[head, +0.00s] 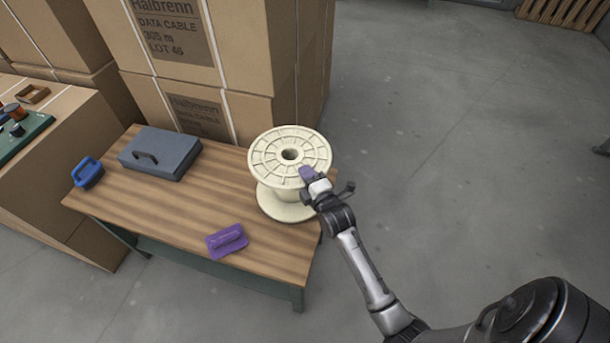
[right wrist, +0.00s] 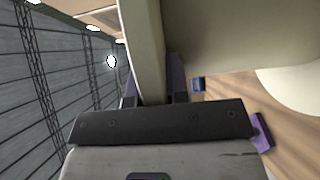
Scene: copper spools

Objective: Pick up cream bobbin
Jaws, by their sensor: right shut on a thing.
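The cream bobbin (head: 289,155) is upright at the right end of the wooden table (head: 180,213), with its ribbed top flange and centre hole facing up. I cannot tell whether its lower flange touches the table. My right gripper (head: 312,177) is at the right front of the top flange, shut on its rim. In the right wrist view, the cream bobbin's flange (right wrist: 143,50) passes between the purple fingers of my right gripper (right wrist: 153,94). My left gripper is in neither view.
A grey case (head: 160,153) and a blue handled block (head: 87,172) lie on the table's left half. A purple handled block (head: 227,241) lies near the front edge. Cardboard boxes (head: 225,80) stand close behind. Open floor (head: 460,130) lies to the right.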

